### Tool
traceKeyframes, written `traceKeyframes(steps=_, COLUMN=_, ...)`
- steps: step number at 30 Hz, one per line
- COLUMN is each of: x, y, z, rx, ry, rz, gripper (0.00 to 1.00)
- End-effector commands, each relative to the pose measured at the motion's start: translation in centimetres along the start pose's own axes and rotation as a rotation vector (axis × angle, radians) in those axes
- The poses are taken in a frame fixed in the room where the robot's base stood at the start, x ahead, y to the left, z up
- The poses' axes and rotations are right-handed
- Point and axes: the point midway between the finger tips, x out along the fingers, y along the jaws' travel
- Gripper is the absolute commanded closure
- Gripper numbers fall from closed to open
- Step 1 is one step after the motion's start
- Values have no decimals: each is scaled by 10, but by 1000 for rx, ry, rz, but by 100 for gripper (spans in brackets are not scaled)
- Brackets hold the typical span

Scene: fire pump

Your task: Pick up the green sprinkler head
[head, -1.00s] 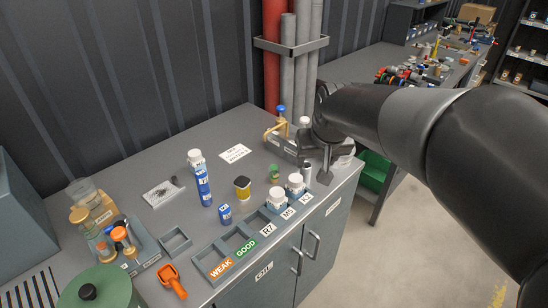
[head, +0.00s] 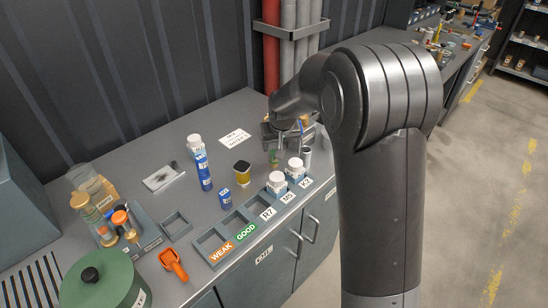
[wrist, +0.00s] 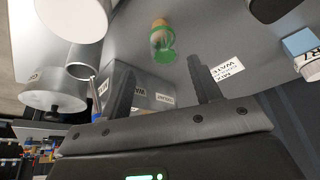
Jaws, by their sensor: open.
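The green sprinkler head (head: 273,158) stands on the grey worktop, small and partly covered by my gripper in the head view. In the wrist view the sprinkler head (wrist: 162,40) shows a green end and a tan end, and lies beyond the fingertips, between their lines. My gripper (wrist: 157,64) is open and empty, with its two dark fingers apart. In the head view my gripper (head: 287,140) is over the worktop close to the sprinkler head. I cannot tell the exact gap between them.
White-capped jars (head: 277,182) stand in the labelled tray (head: 228,226) in front. A yellow jar with a black lid (head: 242,170) and a blue-and-white can (head: 201,165) stand to the left. A metal cylinder (head: 307,158) is close on the right. Pipes (head: 289,60) rise behind.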

Motion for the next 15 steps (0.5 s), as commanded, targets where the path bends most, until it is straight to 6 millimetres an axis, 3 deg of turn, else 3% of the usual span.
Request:
traceKeyframes(steps=8, x=24, y=-2, z=2, rx=-1, ry=-2, rz=0, gripper=42)
traceKeyframes(steps=15, x=59, y=-7, z=5, rx=0, ry=-2, rz=1, gripper=42)
